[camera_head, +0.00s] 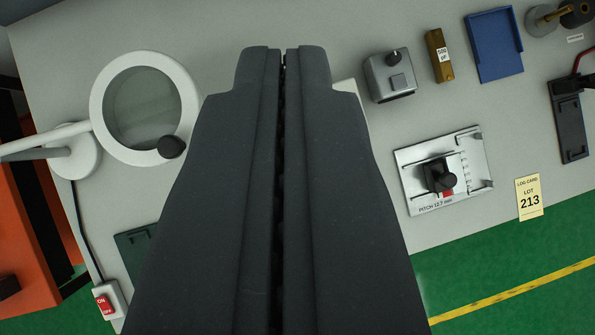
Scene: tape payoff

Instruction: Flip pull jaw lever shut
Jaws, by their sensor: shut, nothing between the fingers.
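My gripper (284,58) fills the middle of the view, its two dark fingers shut together with nothing between them. It points toward the far side of the grey bench. A black fixture (570,118) stands at the right edge, partly cut off, with a dark arm and a red strip at its top end. I cannot tell for sure whether it is the pull jaw or how its lever stands. My gripper is well to the left of it and apart from it. The fingers hide the middle of the bench.
A silver pitch gauge plate (408,175) with a black knob, a grey box (375,80), a brass block (434,66) and a blue tray (490,62) lie right. A ring magnifier (97,105) stands left, above a red switch (104,304). A lot card (529,185) is at the bench edge.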

